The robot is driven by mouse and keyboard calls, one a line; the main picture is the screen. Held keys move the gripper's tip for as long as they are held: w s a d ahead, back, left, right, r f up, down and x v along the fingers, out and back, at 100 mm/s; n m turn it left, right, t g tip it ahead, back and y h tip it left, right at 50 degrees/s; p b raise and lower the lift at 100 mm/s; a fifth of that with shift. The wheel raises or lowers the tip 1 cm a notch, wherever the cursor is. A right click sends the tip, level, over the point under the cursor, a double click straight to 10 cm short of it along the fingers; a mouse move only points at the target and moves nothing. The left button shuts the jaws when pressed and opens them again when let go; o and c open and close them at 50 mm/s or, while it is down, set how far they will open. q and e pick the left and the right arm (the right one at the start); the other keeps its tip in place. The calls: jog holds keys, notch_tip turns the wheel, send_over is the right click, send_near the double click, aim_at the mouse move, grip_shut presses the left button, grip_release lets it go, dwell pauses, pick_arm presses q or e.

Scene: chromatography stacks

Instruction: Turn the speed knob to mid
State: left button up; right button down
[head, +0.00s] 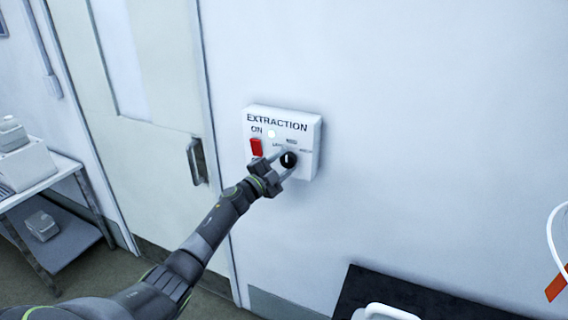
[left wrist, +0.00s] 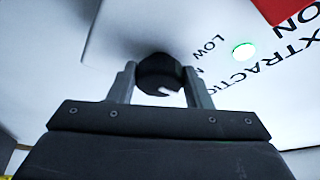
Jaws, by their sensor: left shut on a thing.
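The speed knob (head: 288,160) is a round black dial with a white pointer mark, on the lower right of a white wall box (head: 311,135) lettered EXTRACTION. In the left wrist view the knob (left wrist: 158,75) sits between the two fingers of my left gripper (left wrist: 160,85), which is shut on it. The word LOW is readable near the knob; the other setting labels are partly hidden or too small to read. In the head view my left gripper (head: 277,168) reaches the box from the lower left. My right gripper is not in view.
A red switch (head: 256,147) and a lit indicator (head: 271,134) are on the same box, left of the knob. A door with a handle (head: 198,161) is to the left. A shelf unit (head: 40,177) stands far left; a dark surface (head: 400,290) is at lower right.

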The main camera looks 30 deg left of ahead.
pick_arm(q)
jog(key=o, duration=1)
jog(key=shift+s, duration=0.1)
jog(key=shift+s+a+f, duration=0.2)
jog(key=shift+s+f, duration=0.05)
jog(key=shift+s, duration=0.3)
jog(key=shift+b+v, duration=3.1)
jog(key=shift+v, duration=4.95)
jog(key=shift+r, duration=0.1)
